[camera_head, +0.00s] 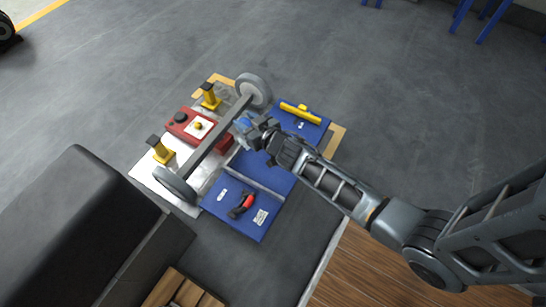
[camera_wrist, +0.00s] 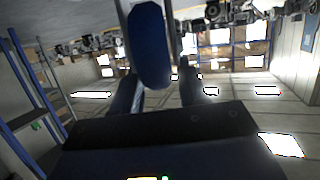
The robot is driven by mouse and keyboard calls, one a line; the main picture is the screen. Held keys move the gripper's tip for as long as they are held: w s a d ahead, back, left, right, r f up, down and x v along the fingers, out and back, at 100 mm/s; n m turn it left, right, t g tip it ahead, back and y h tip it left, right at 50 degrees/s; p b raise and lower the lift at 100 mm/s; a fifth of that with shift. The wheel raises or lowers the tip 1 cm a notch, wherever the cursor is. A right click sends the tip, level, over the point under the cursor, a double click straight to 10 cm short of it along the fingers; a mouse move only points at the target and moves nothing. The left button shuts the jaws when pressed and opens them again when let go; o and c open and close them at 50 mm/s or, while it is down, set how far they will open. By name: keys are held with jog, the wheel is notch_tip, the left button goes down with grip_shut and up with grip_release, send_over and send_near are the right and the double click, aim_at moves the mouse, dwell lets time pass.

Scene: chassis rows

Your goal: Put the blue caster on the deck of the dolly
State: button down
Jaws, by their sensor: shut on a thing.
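The blue caster (camera_head: 242,123) is between the fingers of my gripper (camera_head: 251,128), held above the middle of the chassis area. In the wrist view the blue caster (camera_wrist: 150,45) stands up large between and beyond the two fingertips of my gripper (camera_wrist: 157,78). My gripper is shut on it and partly hides it in the head view. A slatted wooden surface (camera_head: 205,298) shows at the bottom edge, cut off by the frame. I cannot tell for sure whether it is the deck of the dolly.
Blue panels (camera_head: 225,217) carry a yellow bar (camera_head: 301,112) and a red-black tool (camera_head: 243,205). A dark padded block (camera_head: 75,215) stands left.

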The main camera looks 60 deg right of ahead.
jog(key=s+d+f+p, duration=0.1)
jog(key=s+d+f, duration=0.25)
jog(key=s, duration=0.35)
jog(key=s+d+f, duration=0.3)
jog(key=s+f, duration=0.2)
jog(key=s, duration=0.2)
jog(key=w+a+f+b, duration=0.4)
jog(key=w+f+b, duration=0.6)
jog(key=b, duration=0.1)
jog(key=shift+a+f+h, duration=0.3)
jog(key=shift+a, duration=0.1)
jog(key=shift+f+b, duration=0.15)
jog(key=shift+b, duration=0.15)
jog(key=c, duration=0.6)
grip_release()
jog(key=shift+s, duration=0.1)
